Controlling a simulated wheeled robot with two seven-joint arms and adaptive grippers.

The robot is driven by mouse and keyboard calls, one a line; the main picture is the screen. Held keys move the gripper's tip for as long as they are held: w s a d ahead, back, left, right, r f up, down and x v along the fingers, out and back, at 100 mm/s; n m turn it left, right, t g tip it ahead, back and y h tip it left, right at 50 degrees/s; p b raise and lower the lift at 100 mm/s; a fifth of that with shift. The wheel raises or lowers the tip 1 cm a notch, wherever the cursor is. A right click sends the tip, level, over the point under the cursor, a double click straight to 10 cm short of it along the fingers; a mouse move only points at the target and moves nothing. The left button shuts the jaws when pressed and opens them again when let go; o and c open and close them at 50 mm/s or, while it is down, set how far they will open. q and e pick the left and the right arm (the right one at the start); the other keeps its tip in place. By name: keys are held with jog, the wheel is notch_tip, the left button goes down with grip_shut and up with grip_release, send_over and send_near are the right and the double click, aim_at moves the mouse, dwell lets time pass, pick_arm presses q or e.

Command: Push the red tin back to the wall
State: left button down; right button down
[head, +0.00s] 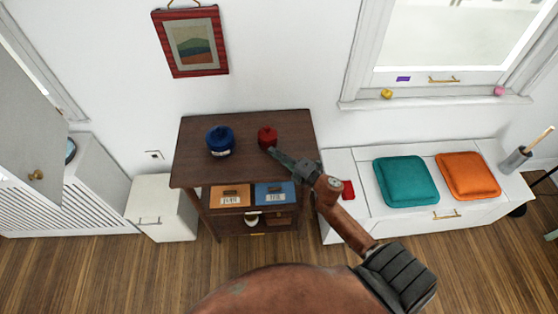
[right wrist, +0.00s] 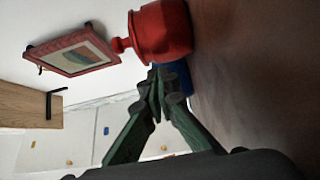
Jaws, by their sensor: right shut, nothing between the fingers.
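The red tin (head: 267,137) stands upright on the dark wooden cabinet top (head: 190,168), right of its middle and a little in front of the wall (head: 110,80). It has a knobbed lid, and it also shows in the right wrist view (right wrist: 163,32). My right gripper (head: 271,151) is shut and empty, with its tips right at the near side of the red tin; whether they touch it I cannot tell. In the right wrist view the closed fingertips (right wrist: 155,78) lie just by the tin. My left gripper is not in view.
A blue tin (head: 220,141) stands left of the red one on the same top. Orange (head: 230,196) and blue (head: 275,194) boxes sit on the shelf below. A framed picture (head: 191,42) hangs above. A white bench with teal (head: 406,181) and orange (head: 468,176) cushions stands at right.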

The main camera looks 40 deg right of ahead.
aim_at(274, 143)
jog(key=shift+w+d, duration=0.3)
jog(key=shift+w, duration=0.15)
jog(key=shift+w+d+b, duration=0.2)
jog(key=shift+w+d, duration=0.3)
jog(key=shift+w, duration=0.35)
jog(key=shift+w+d+b, duration=0.2)
jog(key=shift+w+d, duration=0.25)
jog(key=shift+w, duration=0.35)
jog(key=shift+s, duration=0.1)
